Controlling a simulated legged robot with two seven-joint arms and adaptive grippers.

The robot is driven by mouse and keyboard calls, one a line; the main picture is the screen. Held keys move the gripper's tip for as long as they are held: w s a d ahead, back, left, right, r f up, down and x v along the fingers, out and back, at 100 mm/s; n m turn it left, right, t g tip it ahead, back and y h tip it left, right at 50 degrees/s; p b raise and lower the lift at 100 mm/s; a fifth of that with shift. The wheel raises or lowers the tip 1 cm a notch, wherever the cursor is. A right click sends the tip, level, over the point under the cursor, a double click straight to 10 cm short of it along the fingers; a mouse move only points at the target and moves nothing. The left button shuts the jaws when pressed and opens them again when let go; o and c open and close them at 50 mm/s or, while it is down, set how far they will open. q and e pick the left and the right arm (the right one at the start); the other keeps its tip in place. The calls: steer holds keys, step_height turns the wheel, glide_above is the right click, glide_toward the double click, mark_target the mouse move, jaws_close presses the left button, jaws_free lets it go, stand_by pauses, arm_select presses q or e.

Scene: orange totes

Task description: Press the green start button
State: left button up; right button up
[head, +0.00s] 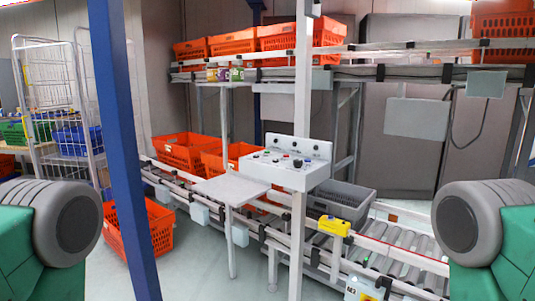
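A light grey control panel (291,178) is mounted on a white post near the middle of the head view. Its sloped top carries several small knobs and buttons, some dark and some red. The buttons are too small for me to tell surely which one is green. Neither of my grippers is in view. Only green and grey parts of my arms show, at the lower left and lower right edges, well apart from the panel.
A small grey shelf (231,190) juts out left of the panel. A roller conveyor (405,253) runs below with a grey tote (342,203) and a yellow device (334,226). A blue post (122,150) stands at left. An orange tote (162,232) sits on the floor.

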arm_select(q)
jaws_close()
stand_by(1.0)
